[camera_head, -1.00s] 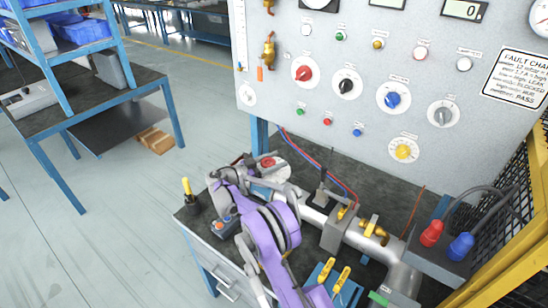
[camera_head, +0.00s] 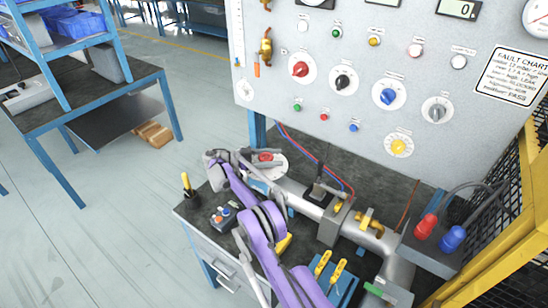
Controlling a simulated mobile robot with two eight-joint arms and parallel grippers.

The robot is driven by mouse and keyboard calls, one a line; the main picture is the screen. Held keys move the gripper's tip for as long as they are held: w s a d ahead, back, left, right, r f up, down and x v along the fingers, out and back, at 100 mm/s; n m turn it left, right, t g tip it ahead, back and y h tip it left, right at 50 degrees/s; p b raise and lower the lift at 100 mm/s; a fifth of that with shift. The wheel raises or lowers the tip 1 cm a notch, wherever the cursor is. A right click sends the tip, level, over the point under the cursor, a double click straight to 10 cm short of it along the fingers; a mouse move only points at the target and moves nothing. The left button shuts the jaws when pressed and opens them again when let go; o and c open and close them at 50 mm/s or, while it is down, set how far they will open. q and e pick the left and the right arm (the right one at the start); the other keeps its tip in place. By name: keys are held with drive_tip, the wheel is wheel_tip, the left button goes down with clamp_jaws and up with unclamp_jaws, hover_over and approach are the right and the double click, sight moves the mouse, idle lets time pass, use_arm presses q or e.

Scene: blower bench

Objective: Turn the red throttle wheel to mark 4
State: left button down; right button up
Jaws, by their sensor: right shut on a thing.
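The red throttle wheel (camera_head: 265,156) sits on a pale round dial (camera_head: 279,168) at the far left part of the bench, beside the silver pipe. My right arm, purple and grey, reaches up to it from the bottom. My right gripper (camera_head: 257,160) is at the wheel's near left side, shut on the wheel. The fingers and part of the wheel overlap, and the dial marks are too small to read. My left gripper is not in view.
A button box (camera_head: 222,217) and a yellow-handled tool in a black holder (camera_head: 189,188) stand left of my arm. The silver pipe (camera_head: 306,200) runs rightwards. A grey control panel (camera_head: 310,120) with knobs rises behind. Yellow-handled tools lie on a blue tray (camera_head: 346,288).

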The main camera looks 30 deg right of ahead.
drive_tip(key=o, duration=1.4)
